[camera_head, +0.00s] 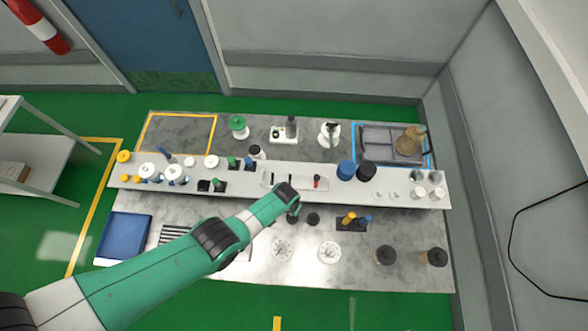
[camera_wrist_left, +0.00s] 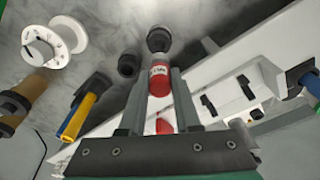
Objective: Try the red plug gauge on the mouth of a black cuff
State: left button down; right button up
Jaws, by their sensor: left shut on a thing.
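My left gripper (camera_head: 294,203) hangs over the front worktop, near two black cuffs. In the left wrist view its fingers (camera_wrist_left: 161,78) are shut on the red plug gauge (camera_wrist_left: 160,87), which has a white lettered band. The gauge's far end points at a black cuff (camera_wrist_left: 158,40); I cannot tell whether they touch. A second black cuff (camera_wrist_left: 128,66) stands beside it, free of the gripper. In the head view the near cuff (camera_head: 293,218) is partly hidden by the gripper and the other cuff (camera_head: 313,218) is clear. The held gauge is hidden there.
A raised white shelf (camera_head: 230,178) runs behind the cuffs, with a small red piece (camera_head: 317,182) on it. White round fixtures (camera_head: 329,252) stand in front. A holder with yellow and blue handles (camera_head: 349,218) is to the right. A blue tray (camera_head: 128,238) lies left.

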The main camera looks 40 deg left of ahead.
dwell(0.3)
pick_arm(q)
notch_tip(320, 180, down, 6)
jog(key=b, duration=0.6)
jog(key=shift+f, duration=0.2)
dwell(1.9)
jog(key=shift+r, duration=0.1)
